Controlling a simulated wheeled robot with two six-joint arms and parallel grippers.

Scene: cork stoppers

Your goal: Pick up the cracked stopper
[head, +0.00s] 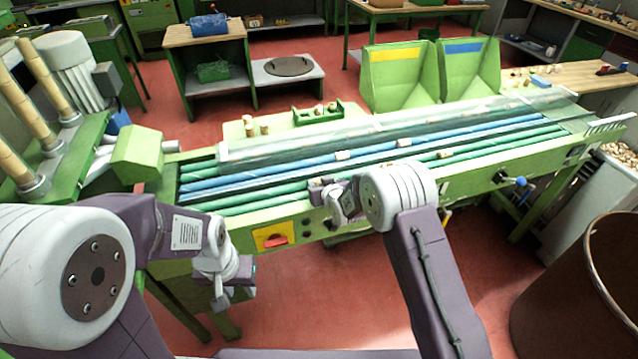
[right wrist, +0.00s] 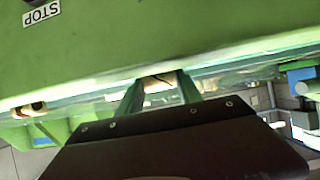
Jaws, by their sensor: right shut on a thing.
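My right gripper (head: 324,190) is at the near edge of the green and blue rollers. In the right wrist view its two fingers (right wrist: 160,88) are shut on a pale tan stopper (right wrist: 158,82), with a dark crack-like line across its visible face. The fingers hide most of this stopper, and in the head view I cannot make it out clearly. My left gripper (head: 232,285) hangs in front of the machine at lower left, away from the stoppers; its fingers are too unclear to judge.
A clear cover (head: 400,118) runs along the back. A green tray (head: 318,113) and two green bins (head: 400,75) stand behind. A red switch (head: 274,240) is on the front panel. A brown barrel (head: 580,290) stands at right.

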